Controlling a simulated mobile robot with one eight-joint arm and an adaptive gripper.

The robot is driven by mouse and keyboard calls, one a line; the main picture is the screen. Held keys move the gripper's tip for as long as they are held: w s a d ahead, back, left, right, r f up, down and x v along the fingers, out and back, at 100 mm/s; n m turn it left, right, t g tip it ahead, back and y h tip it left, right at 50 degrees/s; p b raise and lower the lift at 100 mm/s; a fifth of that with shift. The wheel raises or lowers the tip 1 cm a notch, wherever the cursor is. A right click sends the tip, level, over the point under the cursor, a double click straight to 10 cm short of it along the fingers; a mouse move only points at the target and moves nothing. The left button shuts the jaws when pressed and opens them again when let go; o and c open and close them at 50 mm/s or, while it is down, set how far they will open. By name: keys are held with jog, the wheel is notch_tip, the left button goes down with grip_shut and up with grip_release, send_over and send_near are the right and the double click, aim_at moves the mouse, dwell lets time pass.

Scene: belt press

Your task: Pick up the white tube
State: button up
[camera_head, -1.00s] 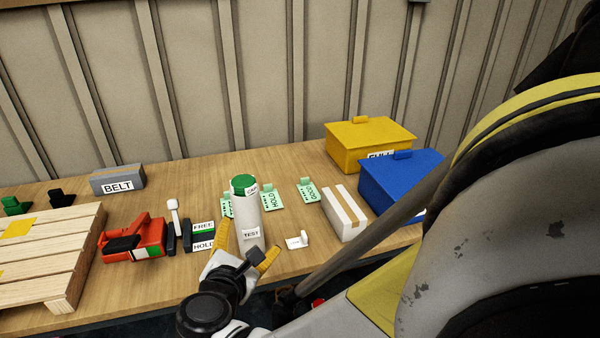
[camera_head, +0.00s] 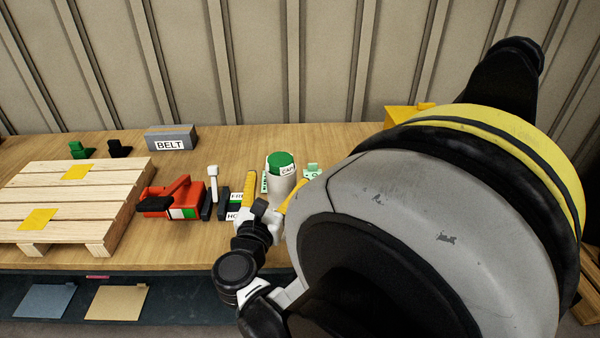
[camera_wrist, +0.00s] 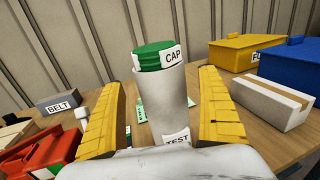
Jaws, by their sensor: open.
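The white tube (camera_wrist: 163,105) stands upright on the wooden table, with a green lid (camera_wrist: 160,57) marked CAP and a TEST label low on its side. It also shows in the head view (camera_head: 279,190), partly hidden by my arm. My gripper (camera_wrist: 165,95) is open, with one yellow finger on each side of the tube. In the wrist view a gap shows between the tube and each finger. In the head view my gripper (camera_head: 272,190) is at the tube's near side.
A red tool (camera_head: 172,199) and a pallet (camera_head: 70,200) lie to the left. A grey BELT box (camera_head: 171,138) is at the back. In the wrist view a white carton (camera_wrist: 272,100), a yellow box (camera_wrist: 245,52) and a blue box (camera_wrist: 298,62) stand to the right.

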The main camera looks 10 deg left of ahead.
jog(key=w, duration=0.2)
jog(key=shift+w, duration=0.3)
jog(key=c, duration=1.5)
